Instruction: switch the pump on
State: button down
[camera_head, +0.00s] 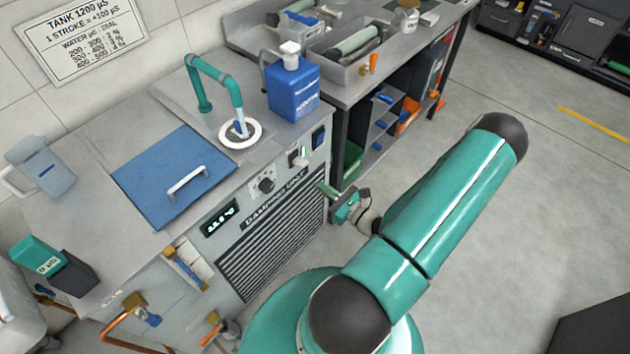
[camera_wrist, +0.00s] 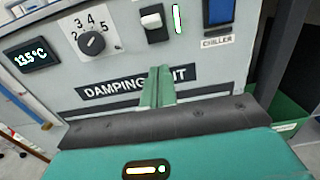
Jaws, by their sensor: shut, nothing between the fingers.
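The damping unit (camera_head: 270,235) is a grey cabinet with controls along its front top edge. A small switch with a white lever in a black housing (camera_wrist: 153,24) is on its panel; its label is out of sight. A bright green-white bar (camera_wrist: 177,18) is just right of it. The switch also shows in the head view (camera_head: 295,154). My gripper (camera_wrist: 160,72) is shut and empty, below the switch and in front of the "DAMPING UNIT" label. In the head view, my gripper (camera_head: 322,187) is beside the unit's right front; contact cannot be told.
A blue chiller switch (camera_wrist: 220,12) is right of the white-levered one. A numbered dial (camera_wrist: 92,42) and a display (camera_wrist: 31,56) are left. A blue jug (camera_head: 292,88), teal spout (camera_head: 215,75) and blue lid (camera_head: 172,175) are on top. Open floor is right.

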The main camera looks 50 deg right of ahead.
jog(key=s, duration=0.6)
jog(key=shift+d+r, duration=0.15)
jog(key=shift+w, duration=0.1)
